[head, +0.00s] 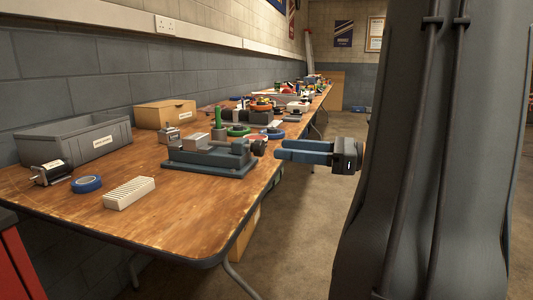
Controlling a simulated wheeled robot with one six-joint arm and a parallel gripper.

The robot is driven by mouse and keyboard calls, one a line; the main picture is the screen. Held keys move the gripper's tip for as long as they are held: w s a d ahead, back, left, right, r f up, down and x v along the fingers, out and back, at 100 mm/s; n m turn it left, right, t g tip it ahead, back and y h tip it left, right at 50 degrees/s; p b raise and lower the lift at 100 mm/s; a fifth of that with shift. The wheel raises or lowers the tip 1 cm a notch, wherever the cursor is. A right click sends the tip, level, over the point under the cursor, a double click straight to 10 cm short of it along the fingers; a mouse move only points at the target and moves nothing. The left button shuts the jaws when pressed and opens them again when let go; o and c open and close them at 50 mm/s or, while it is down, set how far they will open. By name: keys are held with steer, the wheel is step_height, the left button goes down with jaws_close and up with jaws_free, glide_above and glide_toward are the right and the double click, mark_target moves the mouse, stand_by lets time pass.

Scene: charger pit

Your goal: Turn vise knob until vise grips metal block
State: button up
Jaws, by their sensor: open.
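The vise (211,159) is a dark blue-grey tool on a flat base, standing on the wooden table near its right edge. Its knob (258,147) is a dark round piece at the vise's right end. A light grey metal block (196,141) shows at the vise's left part; I cannot tell whether the jaws touch it. My gripper (278,150) has blue fingers pointing left, level with the knob and just to its right. It is open and empty. The small gap between fingertips and knob is hard to judge from this view.
The wooden table (190,216) also holds a grey bin (77,140), a cardboard box (165,114), a small motor (52,172), blue tape (87,184) and a white ribbed block (129,193). Several cluttered items stand behind the vise. The floor right of the table is clear.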

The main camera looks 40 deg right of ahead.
mark_target(263, 147)
steer(key=b+x, duration=0.1)
steer(key=x, duration=0.5)
steer(key=c, duration=1)
